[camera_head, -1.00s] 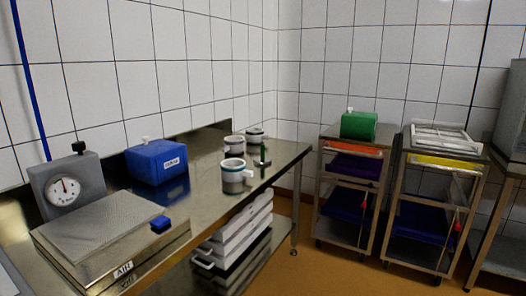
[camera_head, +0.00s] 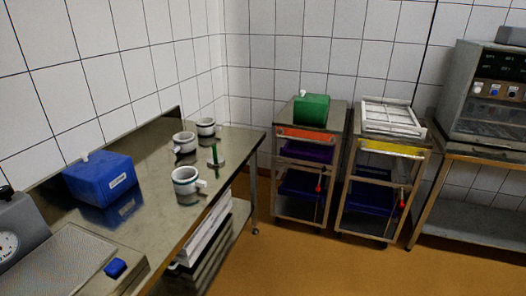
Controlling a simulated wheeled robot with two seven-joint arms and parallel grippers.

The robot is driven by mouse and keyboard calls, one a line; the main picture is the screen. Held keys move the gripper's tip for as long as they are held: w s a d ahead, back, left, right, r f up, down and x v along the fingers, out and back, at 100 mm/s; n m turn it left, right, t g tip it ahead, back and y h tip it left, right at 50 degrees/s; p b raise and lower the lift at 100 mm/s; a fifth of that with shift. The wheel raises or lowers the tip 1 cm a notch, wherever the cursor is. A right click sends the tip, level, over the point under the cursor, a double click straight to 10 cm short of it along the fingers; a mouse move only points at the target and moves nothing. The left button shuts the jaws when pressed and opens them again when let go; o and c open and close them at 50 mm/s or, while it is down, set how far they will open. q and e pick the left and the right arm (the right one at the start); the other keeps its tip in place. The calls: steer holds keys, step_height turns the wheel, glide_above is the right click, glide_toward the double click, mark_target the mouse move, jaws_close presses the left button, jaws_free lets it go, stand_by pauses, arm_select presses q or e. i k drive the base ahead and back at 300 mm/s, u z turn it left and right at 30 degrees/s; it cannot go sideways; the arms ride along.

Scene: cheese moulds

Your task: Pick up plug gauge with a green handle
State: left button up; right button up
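The plug gauge with a green handle (camera_head: 215,155) stands upright on the steel table (camera_head: 150,217), right of the middle. Neither of my grippers is in view.
A blue box (camera_head: 100,180) and a scale (camera_head: 60,265) with a blue block (camera_head: 116,267) are on the table's left. Two trolleys, one with a green box (camera_head: 311,110) and one with a white rack (camera_head: 391,116), stand beyond. Orange floor (camera_head: 310,265) is clear in front.

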mark_target(215, 160)
steer(key=z, duration=0.35)
steer(key=i, duration=1.8)
steer(key=u, duration=1.3)
steer(key=i, duration=0.85)
steer(key=u, duration=0.9)
